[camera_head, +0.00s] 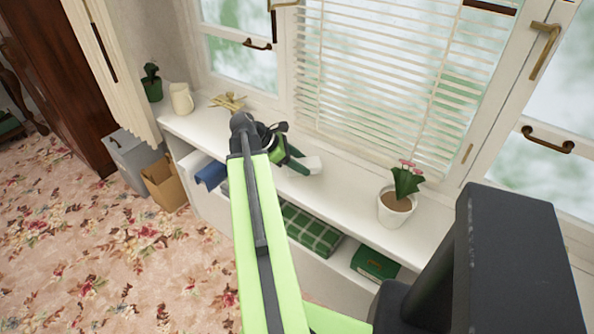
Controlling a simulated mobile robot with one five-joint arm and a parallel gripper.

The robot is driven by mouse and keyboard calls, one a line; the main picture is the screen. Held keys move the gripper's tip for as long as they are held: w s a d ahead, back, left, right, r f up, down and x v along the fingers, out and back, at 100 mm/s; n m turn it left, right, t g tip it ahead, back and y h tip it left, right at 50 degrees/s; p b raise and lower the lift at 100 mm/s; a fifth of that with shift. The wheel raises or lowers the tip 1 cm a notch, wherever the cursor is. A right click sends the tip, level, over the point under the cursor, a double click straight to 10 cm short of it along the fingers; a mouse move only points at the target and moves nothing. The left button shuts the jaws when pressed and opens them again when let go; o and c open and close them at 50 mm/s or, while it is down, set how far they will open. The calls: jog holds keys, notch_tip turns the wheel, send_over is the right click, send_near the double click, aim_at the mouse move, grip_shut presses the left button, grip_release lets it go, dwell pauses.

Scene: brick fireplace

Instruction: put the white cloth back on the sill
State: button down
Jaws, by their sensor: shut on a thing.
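My gripper (297,161) is over the white sill (345,190), beyond the end of my green arm, with its dark green fingers pointing right. It is shut on the white cloth (313,165), a small pale piece showing at the fingertips. The cloth is at or just above the sill top; I cannot tell whether it touches. Part of the cloth is hidden by the fingers, and my arm covers the sill to the left of the gripper.
A potted pink flower (397,205) stands on the sill to the right. A cream jug (181,98), a cactus pot (152,84) and a yellowish object (228,101) stand at the left. White blinds (375,85) hang behind. Shelves below hold a green checked cloth (310,230) and a green box (374,264).

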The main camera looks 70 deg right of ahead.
notch_tip(320, 180, down, 4)
jog(key=b, duration=0.3)
jog(key=shift+w+f+b, duration=0.1)
jog(key=shift+w+b, duration=0.05)
jog(key=shift+b, duration=0.15)
jog(key=shift+w+a+r, duration=0.1)
jog(key=shift+w+r, duration=0.05)
jog(key=shift+r, duration=0.1)
jog(key=shift+f, duration=0.25)
jog(key=c, duration=0.6)
grip_release()
jog(key=shift+r, duration=0.1)
jog(key=shift+r, duration=0.1)
jog(key=p+v, duration=0.9)
jog(key=v, duration=0.3)
